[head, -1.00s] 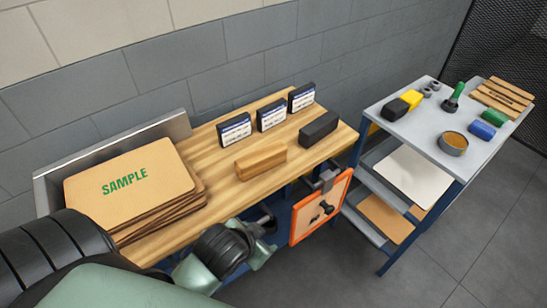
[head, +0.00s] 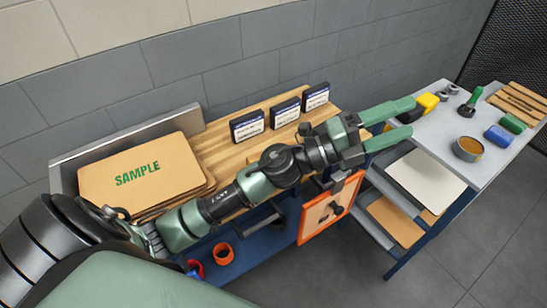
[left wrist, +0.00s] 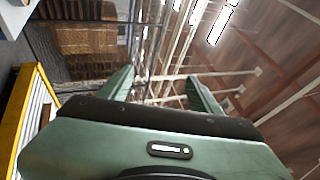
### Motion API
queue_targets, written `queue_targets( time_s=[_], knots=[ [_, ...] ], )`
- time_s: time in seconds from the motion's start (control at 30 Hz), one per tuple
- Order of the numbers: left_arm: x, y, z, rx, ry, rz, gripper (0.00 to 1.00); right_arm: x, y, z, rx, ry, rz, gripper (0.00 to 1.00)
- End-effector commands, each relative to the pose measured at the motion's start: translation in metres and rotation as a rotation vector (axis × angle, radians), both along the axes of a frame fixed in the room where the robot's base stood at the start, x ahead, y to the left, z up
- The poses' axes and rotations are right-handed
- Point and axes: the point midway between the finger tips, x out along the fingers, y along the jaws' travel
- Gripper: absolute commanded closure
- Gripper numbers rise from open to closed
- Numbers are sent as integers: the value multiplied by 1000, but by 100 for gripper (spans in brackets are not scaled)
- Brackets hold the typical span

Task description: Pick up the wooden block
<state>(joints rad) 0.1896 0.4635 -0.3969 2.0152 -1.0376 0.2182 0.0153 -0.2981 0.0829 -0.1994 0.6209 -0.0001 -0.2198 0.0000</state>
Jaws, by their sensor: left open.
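The wooden block is almost wholly hidden behind my left arm in the head view; only a small edge of the wooden block (head: 252,160) seems to show on the wooden bench top (head: 235,155). My left gripper (head: 402,118) is open and empty, its two green fingers pointing right, above the gap between the bench and the grey cart. It is to the right of the block and apart from it. In the left wrist view the open fingers (left wrist: 160,78) have nothing between them, with ceiling beams beyond. My right gripper is not in view.
Several dark labelled boxes (head: 247,126) stand along the back of the bench. A stack of SAMPLE boards (head: 140,170) lies at its left. The grey cart (head: 440,130) at right carries small items. An orange-framed panel (head: 325,212) hangs at the bench's front.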

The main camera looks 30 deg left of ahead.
Motion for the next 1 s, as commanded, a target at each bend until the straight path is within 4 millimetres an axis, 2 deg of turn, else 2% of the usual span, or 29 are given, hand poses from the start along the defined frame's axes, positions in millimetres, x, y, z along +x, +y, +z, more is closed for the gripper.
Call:
queue_targets(
  time_s=[0.03,0.13,0.2,0.27,0.37,0.4,0.47,0.5,0.6,0.7,0.83,1.0],
  knots=[
    [-4,-15,-3,131,-74,-75,36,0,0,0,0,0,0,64],
    [-13,-37,-30,413,-185,-229,36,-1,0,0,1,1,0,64],
    [-16,-38,-58,623,-229,-330,36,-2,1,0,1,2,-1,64],
    [-16,-29,-85,807,-246,-408,36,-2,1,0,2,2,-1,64],
    [-9,10,-127,1118,-222,-522,36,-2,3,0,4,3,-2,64],
    [-5,33,-142,1241,-192,-562,36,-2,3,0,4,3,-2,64],
    [1,73,-158,1417,-128,-614,36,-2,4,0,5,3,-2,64],
    [4,102,-165,1525,-73,-643,36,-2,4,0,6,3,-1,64],
    [6,171,-168,1745,83,-692,36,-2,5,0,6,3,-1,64],
    [3,225,-161,1886,233,-719,36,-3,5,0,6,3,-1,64],
    [-3,262,-152,1973,355,-734,36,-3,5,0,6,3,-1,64],
    [-6,270,-161,1990,391,-745,36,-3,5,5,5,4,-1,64]
  ],
)
